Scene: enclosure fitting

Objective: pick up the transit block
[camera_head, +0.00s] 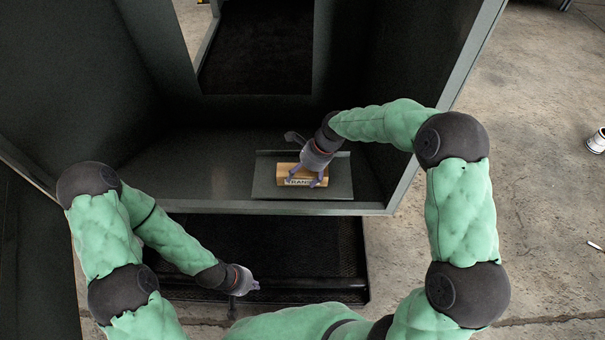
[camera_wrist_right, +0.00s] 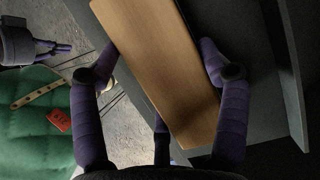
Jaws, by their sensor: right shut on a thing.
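The transit block (camera_head: 288,170) is a wooden block with a white label on its front. It is on a grey plate (camera_head: 330,187) inside the dark enclosure; I cannot tell whether it still touches the plate. My right gripper (camera_head: 304,179) reaches in from above and is shut on it. In the right wrist view the block (camera_wrist_right: 160,62) lies between the purple fingers of the right gripper (camera_wrist_right: 160,72). My left gripper (camera_head: 253,287) is low at the left, outside the enclosure and apart from the block; its fingers are too small to read.
The enclosure (camera_head: 230,207) has a front lip and side walls around my right arm, with a rectangular opening in its back wall. A dark mat (camera_head: 330,262) lies in front of it. A white cup-like object (camera_head: 596,142) is on the concrete floor at the far right.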

